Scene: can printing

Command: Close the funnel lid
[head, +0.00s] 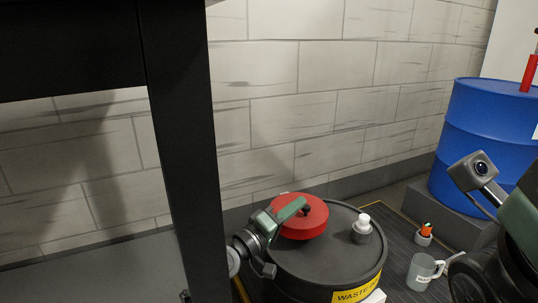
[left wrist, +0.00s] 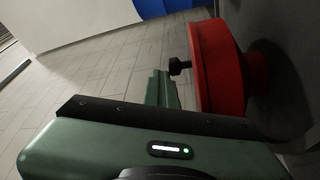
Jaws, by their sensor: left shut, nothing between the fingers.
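The red funnel (head: 312,222) sits on top of the black waste drum (head: 325,262) in the head view. Its round red top looks flat and roughly level, with a small black knob by the tip of my gripper. In the left wrist view the red funnel (left wrist: 222,65) is at the right, and the black knob (left wrist: 178,66) sticks out from it. I cannot tell whether the lid is fully down. My left gripper (head: 300,203) is shut and empty, its green fingers over the left part of the red top. Its fingers also show in the left wrist view (left wrist: 163,80). Contact is unclear.
A small white-capped container (head: 362,232) stands on the drum, right of the funnel. A grey mug (head: 421,272) and a small pot (head: 424,236) stand to the right. A blue barrel (head: 485,140) is at the back right. A dark post (head: 183,150) stands left.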

